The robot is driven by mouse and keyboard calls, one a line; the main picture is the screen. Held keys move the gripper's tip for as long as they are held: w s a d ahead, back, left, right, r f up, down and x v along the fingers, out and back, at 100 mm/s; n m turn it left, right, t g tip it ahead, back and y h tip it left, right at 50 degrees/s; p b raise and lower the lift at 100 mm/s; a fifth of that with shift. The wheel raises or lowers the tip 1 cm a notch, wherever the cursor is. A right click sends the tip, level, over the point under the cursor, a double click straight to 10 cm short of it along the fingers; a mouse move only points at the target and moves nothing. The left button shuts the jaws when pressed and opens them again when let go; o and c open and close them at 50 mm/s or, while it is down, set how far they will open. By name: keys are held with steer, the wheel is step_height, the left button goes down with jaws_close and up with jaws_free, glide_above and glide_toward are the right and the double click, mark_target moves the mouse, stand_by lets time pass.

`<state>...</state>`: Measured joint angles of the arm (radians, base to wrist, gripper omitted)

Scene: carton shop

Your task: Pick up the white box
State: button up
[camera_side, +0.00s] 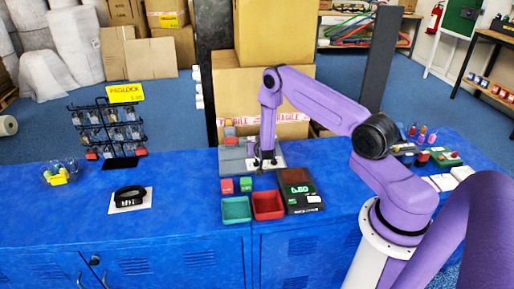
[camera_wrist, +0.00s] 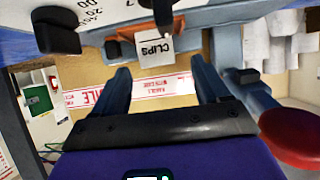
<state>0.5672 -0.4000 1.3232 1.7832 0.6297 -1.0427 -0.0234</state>
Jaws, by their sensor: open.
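In the wrist view a small white box face marked "CLIPS" (camera_wrist: 154,44) shows beyond my gripper (camera_wrist: 162,76), near the top centre. The two fingers stand wide apart with nothing between them, and the box is ahead of the gap, not touching either finger. In the side view my gripper (camera_side: 265,163) points down over the grey stand (camera_side: 232,167) and a pale plate behind the scale. I cannot clearly pick out the white box there; the gripper may hide it.
A green tray (camera_side: 236,210) and a red tray (camera_side: 268,206) stand at the front, beside a dark scale (camera_side: 299,190). A black rack (camera_side: 107,130) stands at the left. Tall cardboard boxes (camera_side: 270,90) rise behind the bench.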

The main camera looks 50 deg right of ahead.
steer(key=x, duration=0.3)
steer(key=shift+d+r, duration=0.2)
steer(key=shift+x, duration=0.9)
steer(key=c, duration=1.2)
steer(key=shift+o, duration=0.2)
steer(key=shift+r, duration=0.15)
